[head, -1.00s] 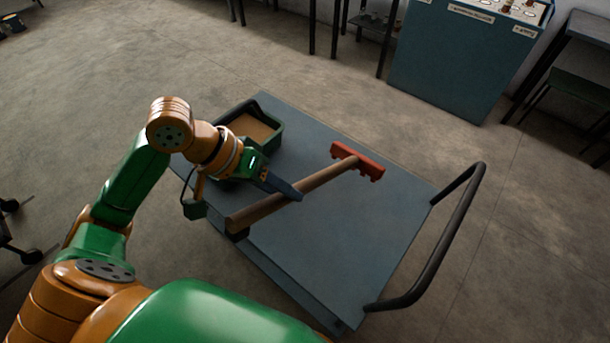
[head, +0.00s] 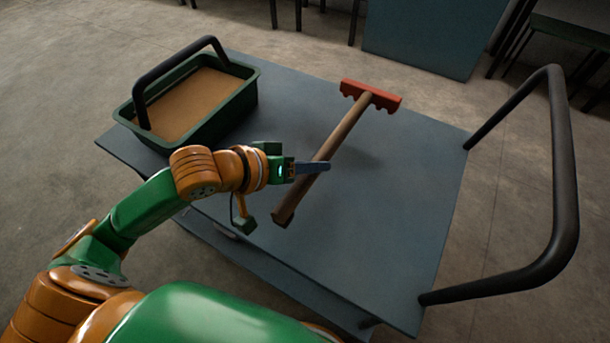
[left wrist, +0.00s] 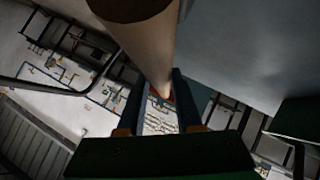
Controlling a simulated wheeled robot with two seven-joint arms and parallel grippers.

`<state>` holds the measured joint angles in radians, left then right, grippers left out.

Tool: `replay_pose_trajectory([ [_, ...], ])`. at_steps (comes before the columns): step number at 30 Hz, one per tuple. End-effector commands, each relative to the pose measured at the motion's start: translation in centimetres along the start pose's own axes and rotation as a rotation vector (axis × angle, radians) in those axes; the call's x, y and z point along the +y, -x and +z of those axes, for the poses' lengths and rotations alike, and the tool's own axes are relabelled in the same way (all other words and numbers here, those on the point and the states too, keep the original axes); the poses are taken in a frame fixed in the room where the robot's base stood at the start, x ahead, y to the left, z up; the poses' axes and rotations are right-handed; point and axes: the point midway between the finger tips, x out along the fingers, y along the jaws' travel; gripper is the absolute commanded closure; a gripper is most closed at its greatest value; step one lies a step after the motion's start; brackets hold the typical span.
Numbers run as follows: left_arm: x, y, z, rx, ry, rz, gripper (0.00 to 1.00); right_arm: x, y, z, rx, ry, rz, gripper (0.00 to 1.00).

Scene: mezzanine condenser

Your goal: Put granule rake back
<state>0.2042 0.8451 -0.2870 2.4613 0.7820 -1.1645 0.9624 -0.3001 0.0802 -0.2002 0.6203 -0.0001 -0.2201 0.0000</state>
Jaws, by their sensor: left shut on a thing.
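The granule rake has a brown round wooden handle (head: 338,143) and a red toothed head (head: 371,96). My left gripper (head: 316,168) is shut on the handle, nearer its butt end, and the rake is over the blue-grey cart top (head: 390,210). The head points to the back and the butt end to the front. A shadow on the cart suggests that the rake is raised off it. In the left wrist view the handle (left wrist: 148,45) runs between the fingers (left wrist: 160,85), with a bit of red beyond. My right gripper is not in view.
A dark green tub (head: 207,122) of tan granules, with a black arched handle (head: 178,65), stands at the cart's back left. A black push bar (head: 565,190) rises at the right. The cart top's right part is clear. A teal cabinet (head: 425,38) stands behind.

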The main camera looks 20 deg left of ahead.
Motion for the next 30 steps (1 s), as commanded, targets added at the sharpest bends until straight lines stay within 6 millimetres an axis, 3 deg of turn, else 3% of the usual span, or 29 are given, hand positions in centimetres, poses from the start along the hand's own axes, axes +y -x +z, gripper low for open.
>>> replay_pose_trajectory([
  [5,-3.8,-3.0,-2.1,0.002,0.008,-0.005,1.00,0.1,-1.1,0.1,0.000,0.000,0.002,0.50],
  [12,-7.8,-6.7,-1.8,0.001,0.006,-0.002,1.00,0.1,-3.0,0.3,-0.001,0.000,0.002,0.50],
  [18,-9.4,-8.2,-1.8,0.002,0.004,-0.003,1.00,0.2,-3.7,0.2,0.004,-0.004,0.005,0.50],
  [22,-10.7,-9.6,0.1,-0.002,0.005,-0.003,1.00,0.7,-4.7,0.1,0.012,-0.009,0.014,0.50],
  [27,-10.7,-9.6,0.1,-0.002,0.002,-0.003,1.00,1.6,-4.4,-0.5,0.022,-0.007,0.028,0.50],
  [28,-10.7,-9.6,0.2,-0.005,0.003,-0.004,0.63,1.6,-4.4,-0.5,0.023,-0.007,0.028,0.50],
  [30,-10.7,-9.6,0.2,-0.004,0.003,-0.004,0.44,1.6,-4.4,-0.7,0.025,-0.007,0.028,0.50],
])
